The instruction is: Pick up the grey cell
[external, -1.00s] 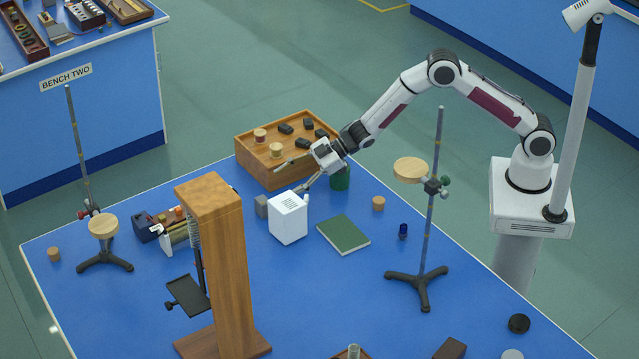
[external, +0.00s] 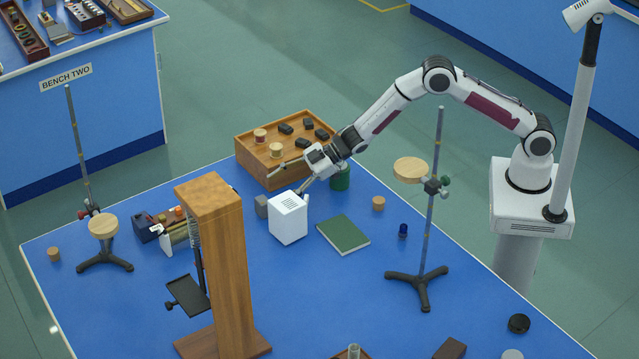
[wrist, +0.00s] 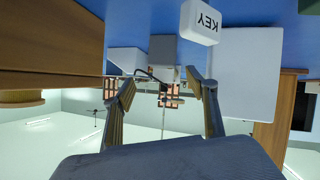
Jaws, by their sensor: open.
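The grey cell (external: 261,206) is a small grey block on the blue bench, just left of and partly behind a white vented box (external: 288,219). My gripper (external: 287,181) is open and empty, above and behind the cell and the box, with its fingers spread. In the wrist view, which looks upside down, a grey block (wrist: 177,50) that appears to be the cell lies beyond and between my open fingertips (wrist: 170,82). No finger is seen gripping it.
A wooden tray (external: 243,162) with spools and dark blocks stands behind my gripper. A white block marked KEY (wrist: 200,22) is close by the box. A green book (external: 343,235) and a dark green cylinder (external: 340,178) are to the right. A wooden column (external: 225,270) stands in front.

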